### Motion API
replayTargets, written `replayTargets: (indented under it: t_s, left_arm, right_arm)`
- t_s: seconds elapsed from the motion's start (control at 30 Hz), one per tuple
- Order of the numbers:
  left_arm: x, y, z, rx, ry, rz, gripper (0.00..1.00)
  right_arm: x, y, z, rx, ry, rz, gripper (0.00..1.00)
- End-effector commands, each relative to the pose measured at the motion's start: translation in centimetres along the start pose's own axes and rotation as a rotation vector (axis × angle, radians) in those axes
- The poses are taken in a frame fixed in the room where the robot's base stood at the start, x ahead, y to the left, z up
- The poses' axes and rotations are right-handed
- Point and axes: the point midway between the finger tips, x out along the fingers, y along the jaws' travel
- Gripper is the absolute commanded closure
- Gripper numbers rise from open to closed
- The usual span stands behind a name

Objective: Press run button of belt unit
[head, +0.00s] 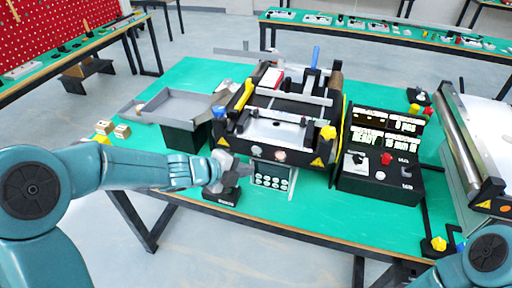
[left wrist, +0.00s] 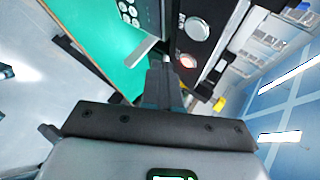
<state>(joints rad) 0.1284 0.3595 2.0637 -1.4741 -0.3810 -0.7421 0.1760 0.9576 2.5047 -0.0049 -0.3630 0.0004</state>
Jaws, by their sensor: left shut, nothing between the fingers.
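The belt unit (head: 300,131) stands on the middle of the green table. Two round buttons show on its front face: a pale one (head: 280,156) and another (head: 255,151) close to my left gripper. In the left wrist view they are a silver button (left wrist: 196,28) and a pinkish button (left wrist: 187,60). I cannot read which one is run. My left gripper (head: 246,170) is shut and empty, just in front of the unit's lower left front. Its fingertips (left wrist: 160,66) appear near the pinkish button; contact cannot be told. My right gripper is out of view.
A black control box (head: 380,185) with displays and a red button (head: 386,158) stands right of the belt unit. A keypad panel (head: 272,178) lies below the unit's front. A grey tray (head: 178,108) is at left, small blocks (head: 122,131) beside it. Another conveyor (head: 470,150) is far right.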

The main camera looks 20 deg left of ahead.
Motion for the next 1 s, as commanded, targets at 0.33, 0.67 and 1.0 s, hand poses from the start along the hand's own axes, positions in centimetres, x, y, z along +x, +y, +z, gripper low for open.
replayTargets:
  t_s: [0.33,0.67,1.0]
  left_arm:
    - [2.4,-2.0,1.8,-0.001,0.0,0.001,1.0]
    - [2.9,-2.0,2.1,-0.001,0.0,0.0,1.0]
    - [2.8,-2.0,2.0,0.0,0.0,0.0,1.0]
  right_arm:
    - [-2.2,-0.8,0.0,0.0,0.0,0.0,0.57]
    - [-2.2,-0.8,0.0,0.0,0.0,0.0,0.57]
    - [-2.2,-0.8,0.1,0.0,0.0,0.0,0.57]
